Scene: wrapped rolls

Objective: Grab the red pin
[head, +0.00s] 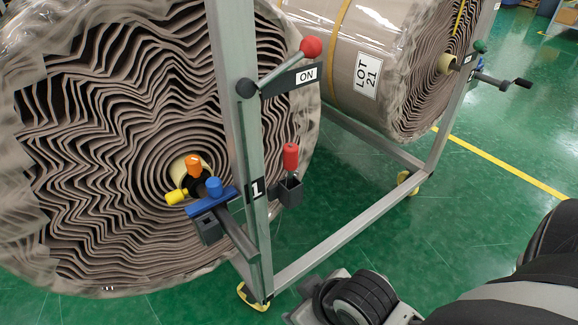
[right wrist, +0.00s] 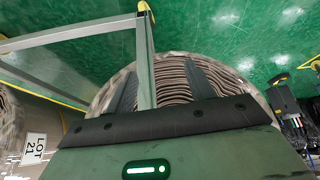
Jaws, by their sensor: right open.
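The red pin (head: 290,157) stands upright in a small dark square holder (head: 290,190) on the right side of the grey post marked 1. Its lower end is hidden in the holder. My right gripper (right wrist: 163,72) is open in the right wrist view, its two dark fingers apart, with part of the metal frame and a roll's layered end seen beyond them. I cannot make out the red pin in that view. In the head view my right arm enters from the lower right, below and right of the pin and apart from it. My left gripper is not seen.
A lever with a red ball knob (head: 311,47) and an ON label is above the pin. Orange, yellow and blue knobs (head: 195,165) sit at the near roll's core. The metal post (head: 240,130) stands beside the pin. Green floor (head: 440,220) is clear to the right.

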